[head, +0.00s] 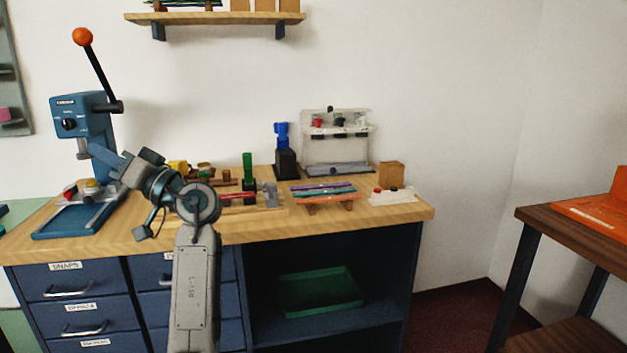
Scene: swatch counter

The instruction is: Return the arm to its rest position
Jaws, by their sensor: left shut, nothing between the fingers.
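My left arm (195,285) rises from the bottom of the head view, left of centre, and bends at the wrist above the counter. My left gripper (95,150) points up and left, in front of the blue press (85,125). It looks shut with nothing in it. Whether it touches the press cannot be told from this view. My right gripper is not in view. The forearm and wrist hide part of the counter's front edge and some items behind.
The wooden counter (400,214) holds a green upright tool (247,166), a blue and black device (286,155), a clear rack (340,150) and strips on a wooden stand (325,190). A green tray (320,290) sits in the open shelf below. A brown table (560,235) stands right.

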